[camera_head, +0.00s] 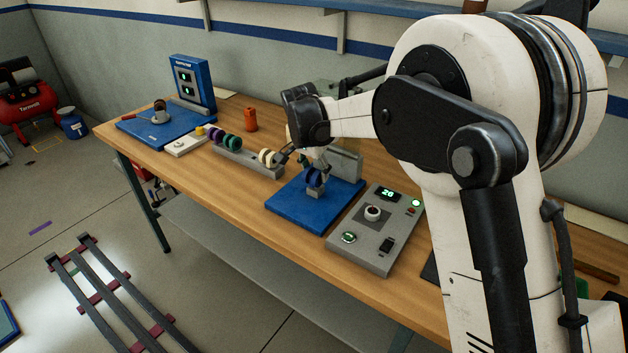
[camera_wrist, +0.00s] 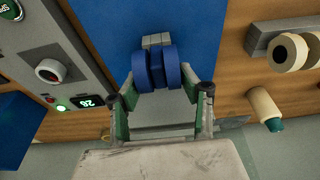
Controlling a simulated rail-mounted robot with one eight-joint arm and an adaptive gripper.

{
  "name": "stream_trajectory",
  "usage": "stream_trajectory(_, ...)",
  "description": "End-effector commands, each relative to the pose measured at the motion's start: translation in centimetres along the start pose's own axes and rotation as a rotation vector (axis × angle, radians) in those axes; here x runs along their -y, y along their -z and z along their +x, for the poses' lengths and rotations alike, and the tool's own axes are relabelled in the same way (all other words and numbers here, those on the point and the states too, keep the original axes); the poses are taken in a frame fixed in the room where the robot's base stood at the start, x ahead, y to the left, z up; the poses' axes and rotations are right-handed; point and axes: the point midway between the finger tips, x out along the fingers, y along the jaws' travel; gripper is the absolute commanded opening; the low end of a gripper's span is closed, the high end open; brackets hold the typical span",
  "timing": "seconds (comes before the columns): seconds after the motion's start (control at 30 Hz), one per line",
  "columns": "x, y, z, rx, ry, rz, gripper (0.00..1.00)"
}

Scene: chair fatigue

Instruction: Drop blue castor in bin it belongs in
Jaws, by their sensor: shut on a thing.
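The blue castor (camera_head: 314,177) is at a small grey block on the blue base plate (camera_head: 287,208). In the wrist view the twin-wheeled blue castor (camera_wrist: 157,70) shows in front of the grey block (camera_wrist: 156,41), over the blue plate (camera_wrist: 105,18). My gripper (camera_wrist: 160,92) is shut on the blue castor, with a finger to each side. In the head view my gripper (camera_head: 312,160) is partly hidden by its own arm. I cannot tell whether the castor still touches the block. No bin can be clearly made out.
A grey rack (camera_head: 250,159) holds purple, green and cream castors to the left. A grey control panel (camera_head: 376,230) with a lit display stands right of the plate. An orange cylinder (camera_head: 250,119) and a blue tester (camera_head: 190,84) stand farther back on the wooden bench (camera_head: 250,240).

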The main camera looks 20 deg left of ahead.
Motion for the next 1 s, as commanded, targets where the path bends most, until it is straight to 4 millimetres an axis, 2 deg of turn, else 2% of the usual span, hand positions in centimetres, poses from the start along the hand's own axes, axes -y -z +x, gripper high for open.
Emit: stream_trajectory(1.0,0.0,0.7,-2.9,0.000,0.000,0.000,0.15)
